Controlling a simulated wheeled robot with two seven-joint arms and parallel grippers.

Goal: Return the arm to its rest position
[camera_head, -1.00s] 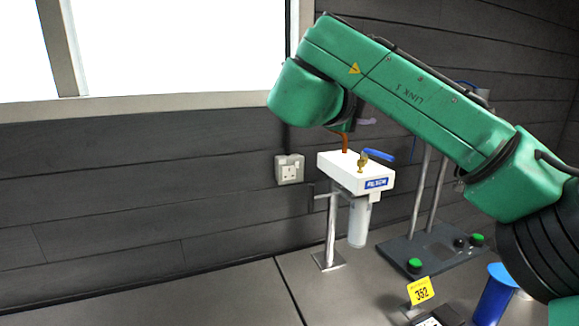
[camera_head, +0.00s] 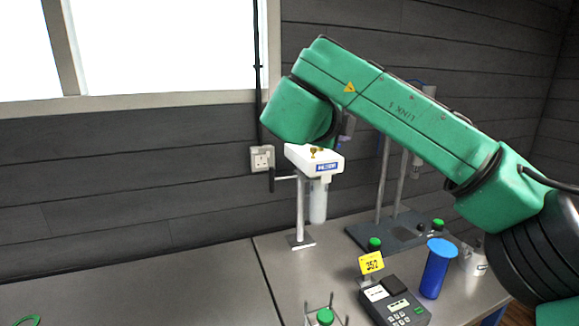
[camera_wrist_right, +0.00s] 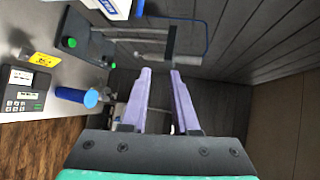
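My right arm (camera_head: 400,110) comes in from the right of the head view, raised and bent above the bench. Its gripper is mostly hidden behind the green links there; a bit of purple finger (camera_head: 349,124) shows. In the right wrist view my right gripper (camera_wrist_right: 161,72) has its two purple fingers apart with nothing held between them. The white filter housing (camera_head: 300,160) on its stand is just below the arm's end link in the head view. It also shows at the top edge of the wrist view (camera_wrist_right: 108,7). My left gripper is not in view.
The left bench (camera_head: 150,290) is mostly clear.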

